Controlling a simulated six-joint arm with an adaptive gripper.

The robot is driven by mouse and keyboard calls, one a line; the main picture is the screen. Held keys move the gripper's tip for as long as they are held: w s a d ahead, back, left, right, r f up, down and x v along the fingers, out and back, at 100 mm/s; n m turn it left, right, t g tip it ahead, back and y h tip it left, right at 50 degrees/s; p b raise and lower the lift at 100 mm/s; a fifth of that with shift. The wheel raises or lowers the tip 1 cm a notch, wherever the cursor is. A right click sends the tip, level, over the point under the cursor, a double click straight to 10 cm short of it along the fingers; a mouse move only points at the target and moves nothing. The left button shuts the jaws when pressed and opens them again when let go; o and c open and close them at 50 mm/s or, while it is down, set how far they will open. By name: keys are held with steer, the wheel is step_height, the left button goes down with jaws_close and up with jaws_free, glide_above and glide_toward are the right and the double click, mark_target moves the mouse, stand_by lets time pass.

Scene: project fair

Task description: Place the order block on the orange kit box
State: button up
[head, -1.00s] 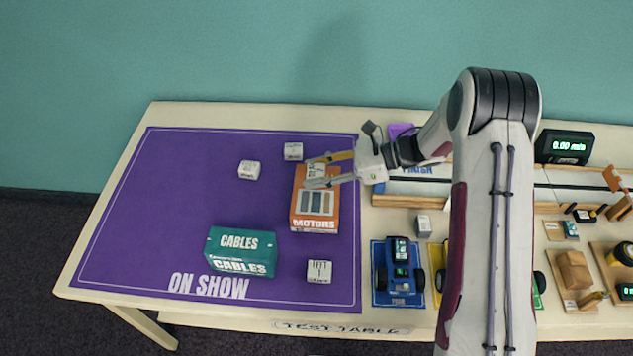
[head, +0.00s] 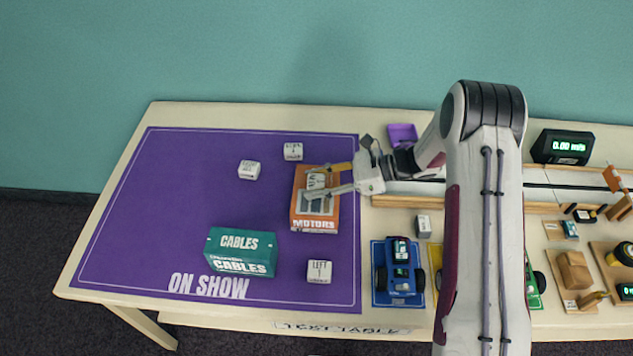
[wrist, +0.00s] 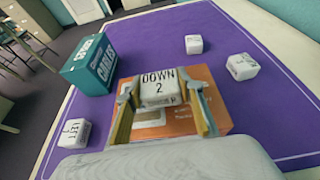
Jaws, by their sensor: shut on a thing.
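The orange kit box (head: 315,225), marked MOTORS, lies on the right part of the purple mat; it also shows in the wrist view (wrist: 205,86). My gripper (head: 329,182) is over it, its fingers pointing left. In the wrist view my gripper (wrist: 160,100) is shut on a white block (wrist: 158,90) reading DOWN 2. This block (head: 316,181) is over the back half of the box in the head view. The fingers cover its sides. I cannot tell whether its underside touches the box.
A teal CABLES box (head: 240,252) stands left of the orange box. White blocks lie on the mat behind (head: 293,151), left (head: 249,170) and in front (head: 319,271). A grey block (head: 423,226) and a blue car (head: 398,268) are to the right. The mat's left is clear.

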steer(key=shift+f, duration=0.15)
steer(key=o, duration=1.1)
steer(key=shift+r, duration=0.2)
steer(key=v, duration=1.2)
